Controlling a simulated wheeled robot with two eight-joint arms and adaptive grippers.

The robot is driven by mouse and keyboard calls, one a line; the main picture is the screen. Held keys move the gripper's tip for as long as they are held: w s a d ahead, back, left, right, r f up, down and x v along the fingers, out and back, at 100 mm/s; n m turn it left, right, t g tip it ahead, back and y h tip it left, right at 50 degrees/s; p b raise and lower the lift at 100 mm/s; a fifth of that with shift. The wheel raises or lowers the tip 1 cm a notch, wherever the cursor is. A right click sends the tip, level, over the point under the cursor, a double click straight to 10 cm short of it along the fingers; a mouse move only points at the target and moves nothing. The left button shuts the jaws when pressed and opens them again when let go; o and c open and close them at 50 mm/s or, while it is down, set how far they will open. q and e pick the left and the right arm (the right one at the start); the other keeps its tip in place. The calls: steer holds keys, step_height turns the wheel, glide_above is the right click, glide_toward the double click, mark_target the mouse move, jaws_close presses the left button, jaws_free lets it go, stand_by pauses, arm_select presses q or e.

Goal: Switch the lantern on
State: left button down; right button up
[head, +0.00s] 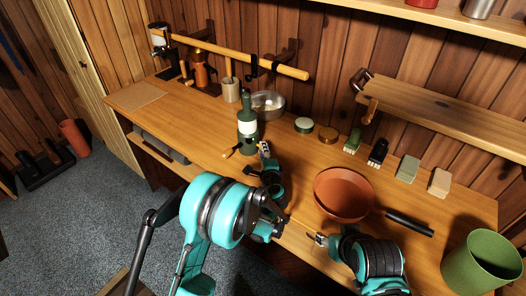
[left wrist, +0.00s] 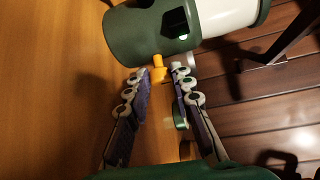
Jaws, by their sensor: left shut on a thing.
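The lantern (head: 247,125) stands upright on the workbench, dark green with a pale band around its middle. In the left wrist view its green body (left wrist: 150,32) and white part (left wrist: 225,15) fill the top. A small yellow knob (left wrist: 158,68) sticks out from the green body. My left gripper (head: 264,150) is at the lantern's front side, its fingertips (left wrist: 163,82) on either side of the knob and closed on it.
The brown pan (head: 342,192) with a black handle lies right of the left gripper. A metal bowl (head: 268,104) stands behind the lantern. Small tins (head: 304,125), brushes and blocks line the back. A green bin (head: 482,262) is at the right.

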arm_select(q)
steer(key=shift+r, duration=0.1)
steer(key=shift+r+m+g+p, duration=0.2)
steer(key=shift+m+g+p, duration=0.3)
steer(key=shift+g+p, duration=0.15)
steer(key=shift+w+d+r+m+g+y+p, duration=0.1)
steer(key=shift+r+m+g+y+p, duration=0.1)
steer(key=shift+m+g+p, duration=0.4)
steer(key=shift+w+d+r+m+g+y+p, duration=0.1)
steer(key=shift+m+g+y+p, duration=0.1)
steer(key=shift+m+g+p, duration=0.35)
steer(key=shift+m+g+y+p, duration=0.3)
steer(key=shift+m+g+p, duration=0.2)
steer(key=shift+g, duration=0.6)
steer(key=shift+w+d+r+m+g+y+p, duration=0.15)
steer(key=shift+m+g+y+p, duration=0.25)
steer(key=shift+g, duration=0.3)
steer(key=shift+w+f+m+g+y+p, duration=0.15)
steer(key=shift+m+g+y, duration=0.3)
steer(key=shift+g, duration=0.25)
steer(key=shift+r, duration=0.1)
steer(key=c, duration=1.3)
jaws_free()
